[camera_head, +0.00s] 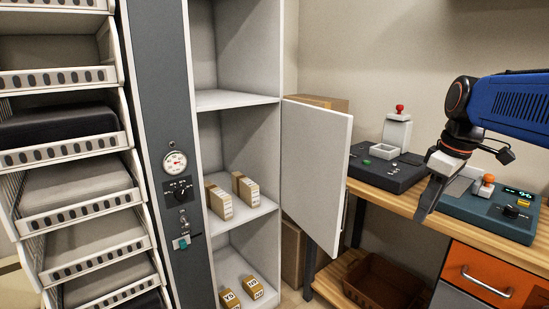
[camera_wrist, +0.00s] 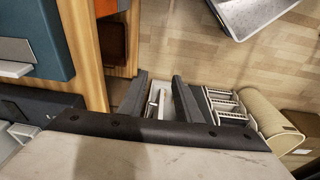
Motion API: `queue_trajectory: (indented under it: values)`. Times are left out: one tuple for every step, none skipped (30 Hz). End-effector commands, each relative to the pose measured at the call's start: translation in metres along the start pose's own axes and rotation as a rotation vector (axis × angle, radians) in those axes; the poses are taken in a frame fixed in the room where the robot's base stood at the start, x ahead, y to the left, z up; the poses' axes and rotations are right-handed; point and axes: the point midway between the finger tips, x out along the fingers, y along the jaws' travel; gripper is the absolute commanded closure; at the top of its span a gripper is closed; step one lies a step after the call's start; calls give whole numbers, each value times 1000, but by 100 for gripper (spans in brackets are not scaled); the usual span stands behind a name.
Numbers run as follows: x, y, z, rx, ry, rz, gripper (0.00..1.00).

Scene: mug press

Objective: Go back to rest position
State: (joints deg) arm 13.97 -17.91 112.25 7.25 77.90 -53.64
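My gripper (camera_head: 430,197) hangs at the right of the head view, pointing down beside the front edge of the wooden workbench (camera_head: 400,200). My blue and black arm reaches in from the right edge. In the wrist view the two dark fingers of my gripper (camera_wrist: 161,95) stand apart with a gap between them. Pale shapes show through the gap, seemingly in the background, and I see nothing gripped. My gripper partly covers the teal device (camera_head: 490,214) behind it.
A dark press-like device (camera_head: 378,168) with a red knob stands on the bench. The open white cabinet door (camera_head: 315,165) lies left of my gripper. The cabinet shelves (camera_head: 240,100) hold small boxes. Open floor (camera_wrist: 180,45) shows in the wrist view.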

Motion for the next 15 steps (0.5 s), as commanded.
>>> queue_trajectory:
  values:
    - [6,-16,7,36,7,17,69]
    - [10,-24,11,64,10,26,69]
    - [16,-34,16,101,17,39,69]
    - [20,-42,21,128,22,49,69]
    - [25,-49,25,156,27,59,69]
    - [32,-59,31,192,36,72,69]
    - [36,-66,36,219,43,80,69]
    - [42,-73,40,247,51,89,69]
    - [49,-82,47,283,61,99,69]
    - [54,-89,52,309,69,108,69]
    - [60,-96,57,336,78,115,69]
    - [68,-104,63,371,91,124,69]
    - [73,-110,68,398,102,131,69]
    - [79,-116,74,424,111,136,69]
    - [87,-124,80,457,125,143,69]
